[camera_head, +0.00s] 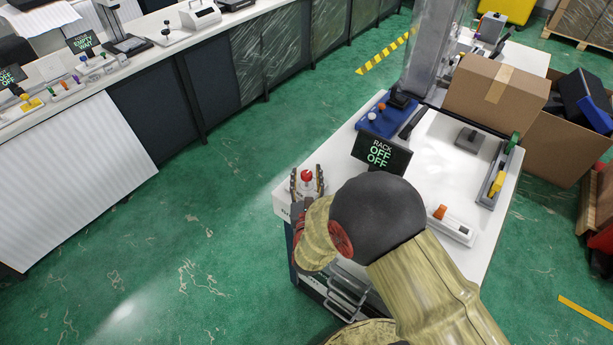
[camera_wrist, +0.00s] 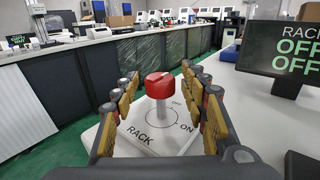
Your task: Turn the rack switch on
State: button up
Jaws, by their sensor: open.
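The rack switch is a red knob (camera_wrist: 160,86) on a white plate (camera_wrist: 146,142) marked RACK, OFF and ON. In the head view the red knob (camera_head: 306,176) sits at the left corner of the white table. My gripper (camera_head: 307,184) is open, with one finger on each side of the knob. In the wrist view my gripper (camera_wrist: 160,105) shows gaps between both fingers and the knob. A black display (camera_head: 381,152) behind it reads RACK OFF OFF; it also shows in the wrist view (camera_wrist: 282,47).
The white table (camera_head: 425,170) carries a blue box (camera_head: 383,117), a cardboard box (camera_head: 496,92) and a slider with an orange knob (camera_head: 450,222). A long counter (camera_head: 150,62) stands across the green floor (camera_head: 215,190). The floor between them is clear.

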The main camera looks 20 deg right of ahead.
jog(key=shift+c, duration=0.9)
grip_shut()
jog(key=shift+a+m+h, duration=0.1)
jog(key=shift+m+h, duration=0.3)
jog(key=shift+h, duration=0.2)
jog(key=m+g+h, duration=0.1)
jog(key=h, duration=0.1)
jog(key=m+g+h, duration=0.2)
jog(key=h, duration=0.1)
jog(key=shift+a+f+m, duration=0.1)
jog(key=shift+m, duration=0.2)
jog(key=m+g+h, duration=0.4)
jog(key=g, duration=0.1)
jog(key=shift+w+m+h, duration=0.1)
jog(key=shift+m+h, duration=0.2)
jog(key=shift+h, duration=0.1)
jog(key=m+g+h, duration=0.1)
jog(key=m+g, duration=0.1)
jog(key=g, duration=0.2)
jog(key=m+g+h, duration=0.1)
jog(key=m+g, duration=0.2)
jog(key=g, duration=0.1)
jog(key=shift+p, duration=0.4)
jog(key=shift+m+g, duration=2)
jog(key=shift+g, duration=1)
